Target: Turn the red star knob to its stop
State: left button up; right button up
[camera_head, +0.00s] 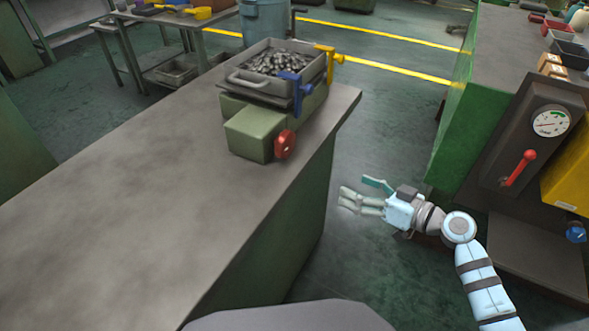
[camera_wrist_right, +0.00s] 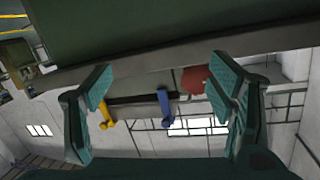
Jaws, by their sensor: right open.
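The red star knob (camera_head: 285,145) is on the right face of a green box (camera_head: 253,133) at the far end of the grey workbench. It also shows in the right wrist view (camera_wrist_right: 194,79), partly hidden behind a finger. My right gripper (camera_head: 355,191) is open and empty, beyond the bench's right edge, to the right of and below the knob in the head view. In the right wrist view its teal fingers (camera_wrist_right: 165,88) stand wide apart with nothing between them held. The left gripper is not in view.
A metal tray of small parts (camera_head: 275,62) sits behind the knob, with a blue clamp (camera_head: 296,90) and a yellow clamp (camera_head: 328,62). A panel with gauge (camera_head: 550,122) and red lever (camera_head: 520,167) stands at right. The near bench top (camera_head: 130,210) is clear.

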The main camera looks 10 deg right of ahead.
aim_at(290, 148)
jog(key=a+r+n+y, duration=0.3)
jog(key=r, duration=0.4)
jog(key=shift+g, duration=0.5)
jog(key=x, duration=1.4)
jog(key=shift+s+a+r+p, duration=0.2)
jog(key=shift+a+r+p, duration=0.05)
jog(key=shift+a+p, duration=0.1)
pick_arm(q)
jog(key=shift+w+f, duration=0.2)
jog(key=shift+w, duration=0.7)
